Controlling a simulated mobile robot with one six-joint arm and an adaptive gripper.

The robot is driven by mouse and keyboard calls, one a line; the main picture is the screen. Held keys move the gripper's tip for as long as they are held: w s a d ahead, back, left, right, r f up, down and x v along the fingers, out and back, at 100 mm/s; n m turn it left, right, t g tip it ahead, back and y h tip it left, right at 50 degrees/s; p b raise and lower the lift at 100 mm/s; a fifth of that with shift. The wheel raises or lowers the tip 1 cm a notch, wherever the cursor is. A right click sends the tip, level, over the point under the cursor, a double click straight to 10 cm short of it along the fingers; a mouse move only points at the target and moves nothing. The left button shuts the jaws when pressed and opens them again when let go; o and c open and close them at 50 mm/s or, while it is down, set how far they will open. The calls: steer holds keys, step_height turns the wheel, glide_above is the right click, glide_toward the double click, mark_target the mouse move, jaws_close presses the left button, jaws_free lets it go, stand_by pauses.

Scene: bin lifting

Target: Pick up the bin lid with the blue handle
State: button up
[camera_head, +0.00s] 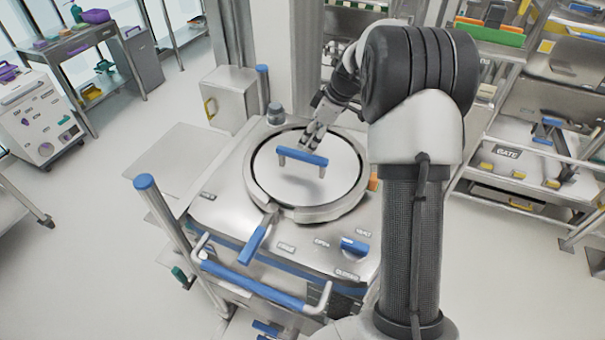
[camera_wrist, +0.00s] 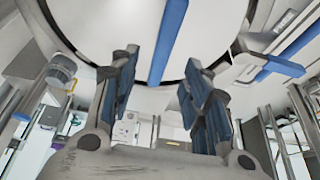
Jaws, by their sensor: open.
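The round metal bin lid (camera_head: 335,182) lies in the ring on top of the steel bin unit. Its blue handle (camera_head: 303,156) stands up from the lid's middle as a short bar on two posts. My gripper (camera_head: 307,140) is over the lid, just behind the handle in the head view. In the wrist view my gripper (camera_wrist: 160,82) has its two blue-padded fingers spread wide, with nothing between them. The blue handle (camera_wrist: 168,40) runs up the picture ahead of the gap between the fingertips. I cannot tell whether the fingers touch the lid.
A blue lever (camera_head: 252,245) and a blue front bar (camera_head: 252,285) are on the bin unit. A blue-topped post (camera_head: 146,184) stands at its left corner. A shelf rack (camera_head: 530,150) is at the right. Open floor (camera_head: 90,250) lies to the left.

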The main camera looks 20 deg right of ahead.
mark_target(303, 154)
steer(key=x, duration=0.3)
steer(key=shift+a+f, duration=0.1)
steer(key=shift+f, duration=0.15)
steer(key=x, duration=0.4)
steer(key=shift+s+f+b, duration=0.15)
steer(key=shift+b, duration=0.15)
steer(key=shift+a+f, duration=0.15)
steer(key=shift+f, duration=0.25)
steer(key=shift+f+b, duration=0.2)
steer(key=shift+b, duration=0.35)
steer(key=shift+c, duration=0.4)
jaws_close()
stand_by(0.4)
steer(key=shift+w+r, duration=0.15)
steer(key=shift+w, duration=0.1)
